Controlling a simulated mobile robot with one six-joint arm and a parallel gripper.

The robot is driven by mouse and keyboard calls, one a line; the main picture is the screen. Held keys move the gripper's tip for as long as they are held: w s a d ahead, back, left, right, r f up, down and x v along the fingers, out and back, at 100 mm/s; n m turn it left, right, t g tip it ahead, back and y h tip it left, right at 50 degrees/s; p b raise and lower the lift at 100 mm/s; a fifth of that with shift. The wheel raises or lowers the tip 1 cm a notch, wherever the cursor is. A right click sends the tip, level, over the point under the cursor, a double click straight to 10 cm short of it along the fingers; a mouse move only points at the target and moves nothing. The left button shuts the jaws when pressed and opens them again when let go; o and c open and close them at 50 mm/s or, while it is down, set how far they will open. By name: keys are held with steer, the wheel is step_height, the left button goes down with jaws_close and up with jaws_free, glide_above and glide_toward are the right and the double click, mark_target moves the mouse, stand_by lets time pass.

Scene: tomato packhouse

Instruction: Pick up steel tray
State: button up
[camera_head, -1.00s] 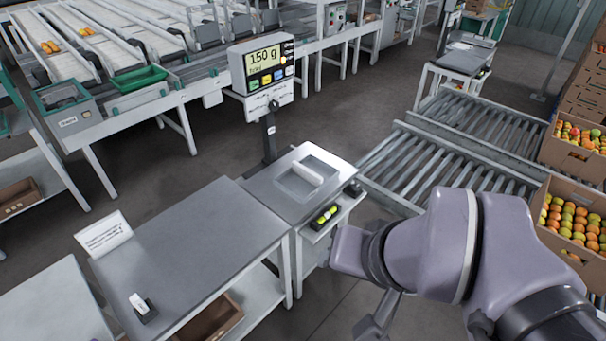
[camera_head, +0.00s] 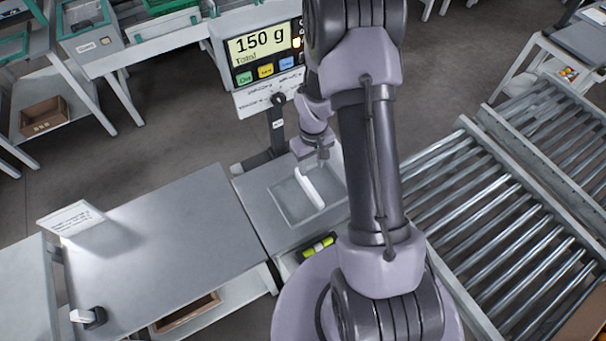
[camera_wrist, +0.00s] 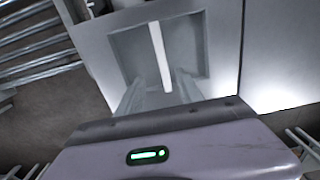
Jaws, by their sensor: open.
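The steel tray (camera_head: 286,201) is a shallow grey square tray on the scale's platform, with a pale upright bar (camera_head: 311,188) across its middle. The tray (camera_wrist: 124,46) and bar (camera_wrist: 160,56) also show in the wrist view. My gripper (camera_head: 320,158) is over the tray's far part in the head view, close above the bar. In the wrist view my gripper (camera_wrist: 157,84) is open, with one finger on each side of the bar's line. I cannot tell whether the fingers reach down beside the bar. My arm hides part of the tray's right surroundings.
The scale display (camera_head: 266,52) reads 150 g and stands just behind the tray. A bare grey table (camera_head: 165,240) with a small sign (camera_head: 72,218) lies to the left. A roller conveyor (camera_head: 500,230) runs on the right. A yellow-green level (camera_head: 317,246) sits at the scale's front.

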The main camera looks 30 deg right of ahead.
mark_target(309, 185)
step_height(309, 185, down, 8)
steer(key=shift+s+a+f+b, duration=0.1)
steer(key=shift+s+a+b, duration=0.05)
steer(key=shift+b, duration=0.95)
step_height(309, 185, down, 5)
steer(key=shift+a+f+b, duration=0.15)
steer(key=shift+f+b, duration=0.05)
steer(key=shift+b, duration=1.05)
steer(key=shift+r, duration=0.1)
steer(key=shift+c, duration=0.6)
jaws_close()
